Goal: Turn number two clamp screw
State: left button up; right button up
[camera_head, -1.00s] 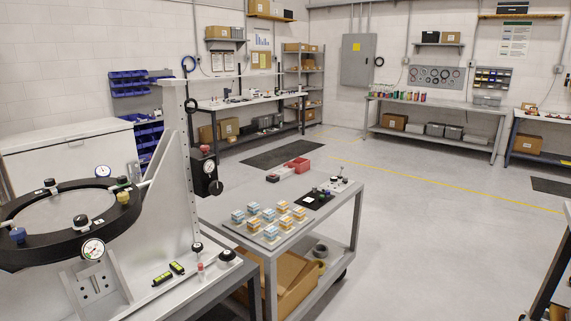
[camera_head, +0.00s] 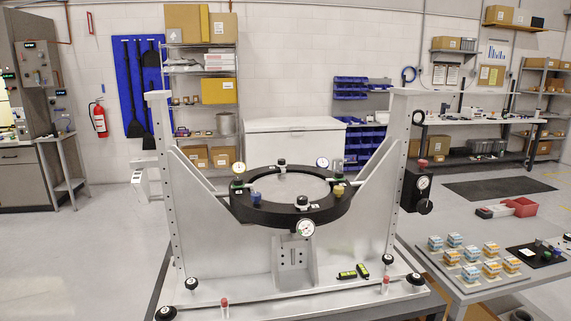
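The mirror fixture (camera_head: 182,210) stands in the centre, a grey metal frame with two uprights. It carries a black ring (camera_head: 240,208) around a pale round mirror (camera_head: 290,185). Around the ring are a black knob at the back (camera_head: 281,163), a black knob at the front (camera_head: 302,201), a blue knob (camera_head: 255,197) and a yellow knob (camera_head: 339,189). Green parts sit at the ring's left and right sides. Small white tags on the ring are too small to read, so I cannot tell which clamp screw is number two. Neither gripper is in view.
Dial gauges (camera_head: 305,229) sit around the ring. A cart (camera_head: 459,285) with several small blue and orange boxes (camera_head: 471,274) stands at the right. The floor (camera_head: 75,260) at the left is open.

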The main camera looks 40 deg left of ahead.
aim_at(339, 176)
jog(key=u, duration=1.3)
jog(key=l+u, duration=0.2)
jog(key=l, duration=0.15)
